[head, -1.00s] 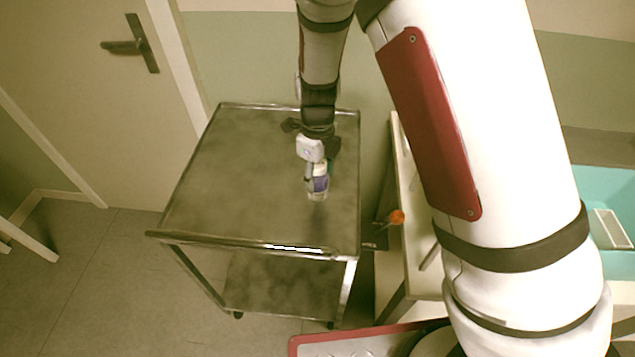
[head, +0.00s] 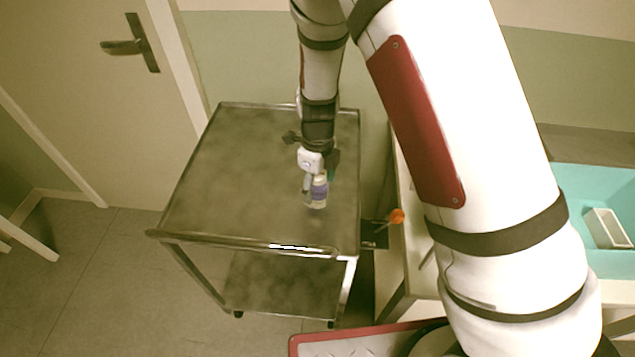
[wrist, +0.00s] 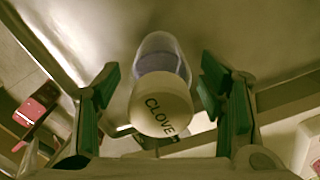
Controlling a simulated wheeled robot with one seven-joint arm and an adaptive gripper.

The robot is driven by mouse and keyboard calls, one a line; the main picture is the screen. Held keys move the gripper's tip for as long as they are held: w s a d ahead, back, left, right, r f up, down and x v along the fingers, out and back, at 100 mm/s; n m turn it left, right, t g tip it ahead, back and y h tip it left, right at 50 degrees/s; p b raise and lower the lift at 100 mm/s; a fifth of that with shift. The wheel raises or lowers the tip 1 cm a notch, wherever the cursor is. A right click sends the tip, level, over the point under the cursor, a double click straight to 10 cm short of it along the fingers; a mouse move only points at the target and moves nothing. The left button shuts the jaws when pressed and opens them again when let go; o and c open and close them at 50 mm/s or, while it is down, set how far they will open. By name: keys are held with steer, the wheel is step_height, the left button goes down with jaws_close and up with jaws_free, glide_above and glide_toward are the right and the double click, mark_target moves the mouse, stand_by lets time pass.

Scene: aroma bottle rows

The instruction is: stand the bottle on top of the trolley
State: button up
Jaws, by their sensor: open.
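The bottle (head: 319,192) is small and clear, with a purple label and a pale cap. It appears upright on the top of the metal trolley (head: 240,175), towards its right side. In the wrist view the bottle's cream cap (wrist: 161,107) reads "CLOVE". My gripper (head: 317,183) is at the bottle from above. In the wrist view its green-padded fingers (wrist: 160,100) are spread on either side of the cap, with a gap visible on both sides.
The trolley top is otherwise bare, with a raised metal rim. To its right stand a pale table (head: 405,225) with an orange object (head: 397,216) at its edge and a teal tray (head: 575,180) holding a white box (head: 608,228). A door is at left.

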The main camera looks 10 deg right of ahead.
steer(key=shift+r, duration=0.1)
step_height(320, 180, up, 12)
steer(key=shift+f, duration=0.2)
steer(key=shift+d+r, duration=0.1)
steer(key=shift+r, duration=0.45)
steer(key=s+d+r+n+t+y, duration=0.1)
steer(key=s+d+r+n, duration=0.25)
steer(key=r+n, duration=0.3)
steer(key=s+d+r+n+t+y, duration=0.1)
steer(key=s+d+r+n, duration=0.2)
steer(key=s+r+n, duration=0.35)
steer(key=s+d+r+n+t+h, duration=0.1)
steer(key=s+d+r+n, duration=0.2)
steer(key=s+n, duration=0.3)
steer(key=s+d+r+n+t+h, duration=0.1)
steer(key=s+d+r+n+t, duration=0.1)
steer(key=s+d+r+n, duration=0.2)
steer(key=shift+s+d+r+n, duration=0.3)
steer(key=shift+s+n, duration=0.9)
steer(key=shift+s, duration=0.4)
